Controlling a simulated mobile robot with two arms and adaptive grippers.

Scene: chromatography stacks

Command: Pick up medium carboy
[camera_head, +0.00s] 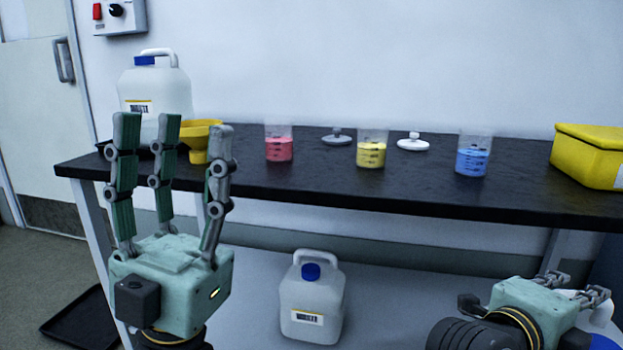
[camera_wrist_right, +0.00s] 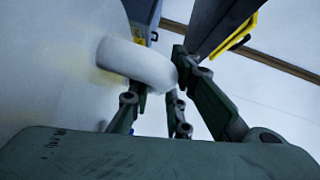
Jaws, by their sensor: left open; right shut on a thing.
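The medium carboy (camera_head: 598,310) is mostly hidden at the lower right edge of the head view, behind my right gripper. In the right wrist view its thick white handle (camera_wrist_right: 140,63) runs between the fingers, and its pale body seems to fill the left side. My right gripper (camera_head: 590,290) is shut on this handle. My left gripper (camera_head: 170,128) is open and empty, fingers pointing up, in front of the table's left end. Another white carboy (camera_head: 311,302) with a blue cap stands upright below the tabletop. A larger blue-capped carboy (camera_head: 155,88) stands on the table's left end.
The black tabletop (camera_head: 330,182) carries a yellow funnel (camera_head: 203,137), beakers of pink (camera_head: 279,148), yellow (camera_head: 371,153) and blue (camera_head: 473,160) liquid, two lids (camera_head: 412,143) and a yellow box (camera_head: 590,155). The tabletop edge passes above my right gripper. A black tray (camera_head: 75,325) lies on the floor.

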